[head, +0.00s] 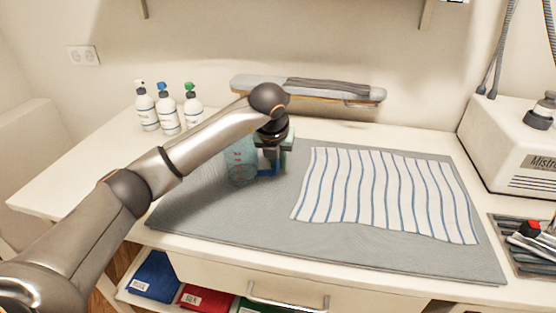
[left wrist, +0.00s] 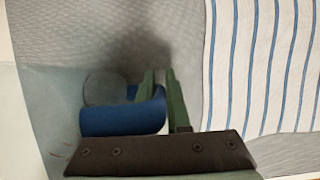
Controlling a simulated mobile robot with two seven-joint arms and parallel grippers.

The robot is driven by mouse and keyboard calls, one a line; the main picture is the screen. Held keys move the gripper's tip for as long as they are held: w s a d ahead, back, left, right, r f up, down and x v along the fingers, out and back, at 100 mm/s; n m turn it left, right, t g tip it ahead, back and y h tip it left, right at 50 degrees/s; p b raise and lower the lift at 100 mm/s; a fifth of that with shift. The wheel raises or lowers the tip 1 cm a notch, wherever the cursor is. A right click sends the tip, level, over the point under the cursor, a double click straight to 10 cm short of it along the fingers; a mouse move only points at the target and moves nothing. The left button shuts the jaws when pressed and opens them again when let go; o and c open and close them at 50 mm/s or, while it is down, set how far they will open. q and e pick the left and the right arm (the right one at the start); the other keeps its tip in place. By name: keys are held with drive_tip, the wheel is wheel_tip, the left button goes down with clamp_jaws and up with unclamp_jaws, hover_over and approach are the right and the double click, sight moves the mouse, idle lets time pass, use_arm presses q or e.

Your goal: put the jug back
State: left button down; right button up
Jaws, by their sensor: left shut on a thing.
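The jug (head: 241,163) is a see-through bluish vessel with red marks on its side and a blue handle. It is upright over the left part of the grey mat (head: 210,207), left of the striped cloth. My left gripper (head: 271,163) is shut on its blue handle, at the jug's right side. In the left wrist view the blue handle (left wrist: 120,121) runs to the green fingers (left wrist: 163,97), and the clear jug wall (left wrist: 45,125) is at the left. I cannot tell whether the jug's base touches the mat. My right gripper is not in view.
A blue-striped cloth (head: 385,195) covers the mat's right part. Several pump bottles (head: 168,117) stand at the back left. A padded sleeve board (head: 310,88) is at the back. A white machine (head: 515,150) and a tool tray (head: 510,262) are at the right. The table's left end (head: 75,180) is bare.

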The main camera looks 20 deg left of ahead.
use_arm(q)
drive_tip(key=c, duration=0.9)
unclamp_jaws()
drive_tip(key=shift+r, duration=0.1)
drive_tip(key=v, duration=1.2)
drive_tip(key=shift+d, duration=0.1)
